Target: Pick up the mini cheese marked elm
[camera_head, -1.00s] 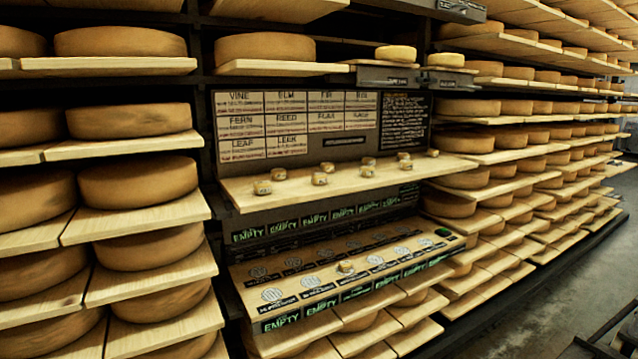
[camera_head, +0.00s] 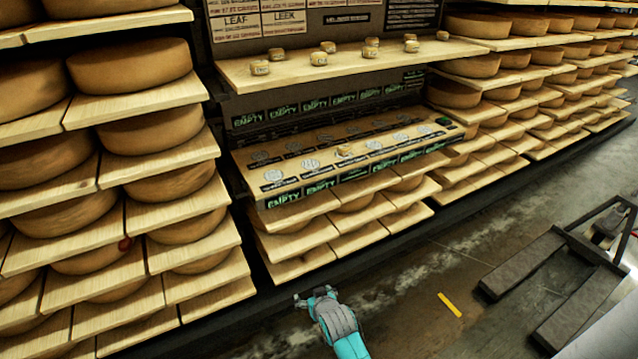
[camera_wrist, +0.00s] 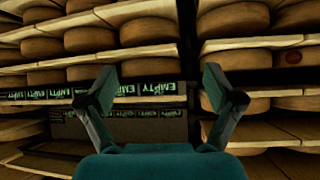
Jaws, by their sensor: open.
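Several mini cheeses stand spread along the upper wooden display shelf (camera_head: 385,62) in the head view, among them a front-left one (camera_head: 260,68) and a right one (camera_head: 442,35). One more mini cheese (camera_head: 344,151) sits on the lower sloped board (camera_head: 240,162). Their markings are too small to read, so I cannot tell which is elm. My gripper (camera_head: 316,292) is low in front of the rack, over the floor, well apart from the cheeses. In the wrist view my gripper (camera_wrist: 167,92) is open and empty, with its fingers spread toward the shelves. No mini cheese is clear there.
Large cheese wheels (camera_head: 130,66) on wooden planks fill racks left and right. Green EMPTY labels (camera_head: 285,199) line the display. A pallet jack (camera_head: 570,270) stands on the floor at right. Floor (camera_head: 410,290) between it and the rack is open.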

